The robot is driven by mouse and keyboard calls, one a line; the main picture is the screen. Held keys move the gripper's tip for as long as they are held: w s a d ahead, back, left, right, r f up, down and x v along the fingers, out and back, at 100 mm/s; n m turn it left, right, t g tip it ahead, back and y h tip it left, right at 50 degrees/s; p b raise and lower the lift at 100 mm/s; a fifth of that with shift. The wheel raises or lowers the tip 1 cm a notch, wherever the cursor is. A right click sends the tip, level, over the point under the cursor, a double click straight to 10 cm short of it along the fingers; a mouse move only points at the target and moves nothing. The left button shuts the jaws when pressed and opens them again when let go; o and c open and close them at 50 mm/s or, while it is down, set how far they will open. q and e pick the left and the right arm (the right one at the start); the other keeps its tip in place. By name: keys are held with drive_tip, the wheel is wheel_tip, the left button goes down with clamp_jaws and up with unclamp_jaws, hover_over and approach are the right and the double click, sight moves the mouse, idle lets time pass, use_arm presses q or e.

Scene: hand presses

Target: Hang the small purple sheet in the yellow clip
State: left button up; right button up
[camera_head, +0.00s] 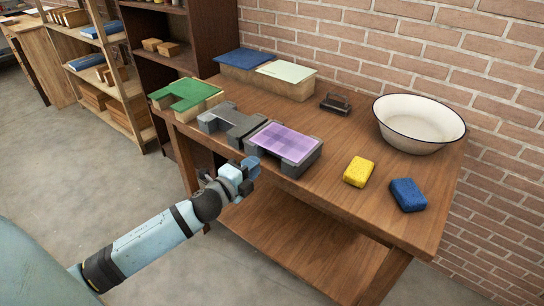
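The small purple sheet (284,142) has a checked pattern and lies flat across a dark grey block stand near the front edge of the table. My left gripper (251,165) is just left of and in front of the sheet's stand, at the table's front edge. It appears apart from the sheet. Its fingers are small and seen from behind, so I cannot tell whether they are open or shut. I see no yellow clip in this view. My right gripper is not in view.
On the wooden table (330,180) are a grey press (231,122), a green sheet on a block (187,93), blue (242,58) and pale (285,71) sheets on blocks, a dark handled tool (336,103), a white basin (418,122), and yellow (359,171) and blue (408,195) sponges.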

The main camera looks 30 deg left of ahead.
sight(272, 150)
use_arm(q)
drive_tip(key=w, duration=0.7)
drive_tip(key=shift+w+d+r, duration=0.1)
drive_tip(key=shift+w+d, duration=0.05)
drive_tip(key=shift+d, duration=0.1)
drive_tip(key=shift+w+d, duration=0.1)
drive_tip(key=shift+w, duration=0.65)
drive_tip(key=shift+c, duration=0.3)
